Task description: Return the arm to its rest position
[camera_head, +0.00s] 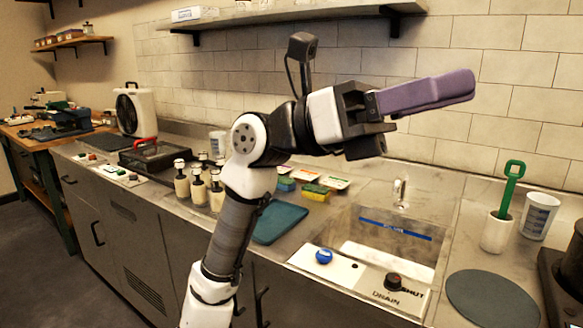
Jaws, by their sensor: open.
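My arm rises from the bottom of the head view, in front of the counter. My gripper (468,88) is raised high, with its long purple fingers pointing right in front of the tiled wall. It is open, and no object shows between the fingers. From this side one finger largely overlaps the other, so the gap is hard to see. The gripper is above and apart from the counter and sink.
Below is a sink (400,235) with a blue knob (323,256) and a dark knob (393,281). Pump bottles (198,188) stand left of my arm. A white cup (496,231) holding a green-handled tool stands right. A shelf (290,14) hangs above.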

